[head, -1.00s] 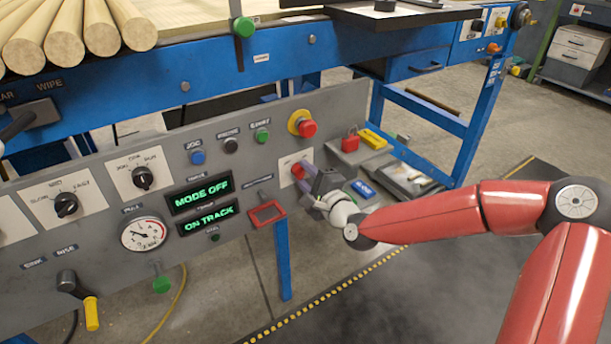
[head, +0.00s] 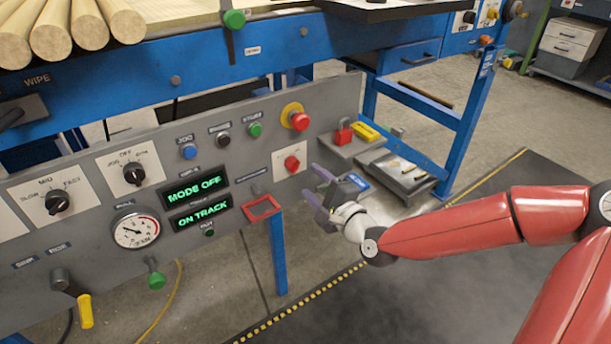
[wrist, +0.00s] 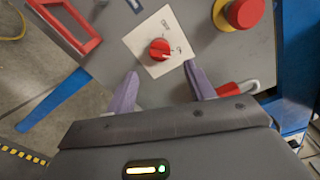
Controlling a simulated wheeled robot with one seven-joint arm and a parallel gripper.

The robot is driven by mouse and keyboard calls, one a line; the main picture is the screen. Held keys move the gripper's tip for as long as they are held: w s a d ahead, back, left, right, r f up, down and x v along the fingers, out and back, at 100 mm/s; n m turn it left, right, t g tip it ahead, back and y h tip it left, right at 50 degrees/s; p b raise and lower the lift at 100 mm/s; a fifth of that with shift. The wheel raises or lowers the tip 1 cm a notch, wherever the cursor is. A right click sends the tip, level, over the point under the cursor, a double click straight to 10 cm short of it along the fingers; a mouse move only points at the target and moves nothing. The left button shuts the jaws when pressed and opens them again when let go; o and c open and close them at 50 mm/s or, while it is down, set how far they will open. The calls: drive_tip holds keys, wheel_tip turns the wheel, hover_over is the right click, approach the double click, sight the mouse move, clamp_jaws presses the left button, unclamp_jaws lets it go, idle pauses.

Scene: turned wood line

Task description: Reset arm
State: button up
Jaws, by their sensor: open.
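My gripper (head: 316,188) is open and empty, in front of the right end of the grey control panel (head: 232,150). Its two purple fingers (wrist: 160,88) show apart in the wrist view. Past the fingertips is a red rotary knob (wrist: 160,49) on a white plate; it also shows in the head view (head: 292,163), clear of the fingers. The red emergency button (head: 298,118) on a yellow ring sits above it. My red arm reaches in from the right.
Green displays (head: 198,190) read MODE OFF and ON TRACK. A shelf right of the panel holds a red padlock (head: 343,135) and a yellow item (head: 367,131). Wooden rods (head: 88,25) lie above.

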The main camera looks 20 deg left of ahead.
drive_tip(key=shift+s+d, duration=0.4)
drive_tip(key=s+d+f+n+g+h, duration=0.3)
drive_tip(key=d+f+n+g+h, duration=0.1)
drive_tip(key=d+f+n+h, duration=0.6)
drive_tip(key=s+d+r+h, duration=0.4)
drive_tip(key=s+d+r, duration=0.3)
drive_tip(key=d+r, duration=0.5)
drive_tip(key=s+d+r+n+g, duration=0.1)
drive_tip(key=s+d+r, duration=0.1)
drive_tip(key=s, duration=0.4)
drive_tip(key=s+d+r+n+g, duration=0.1)
drive_tip(key=s+d+r, duration=0.1)
drive_tip(key=s+d, duration=0.2)
drive_tip(key=s, duration=0.3)
drive_tip(key=shift+s+r, duration=0.15)
drive_tip(key=shift+r, duration=0.25)
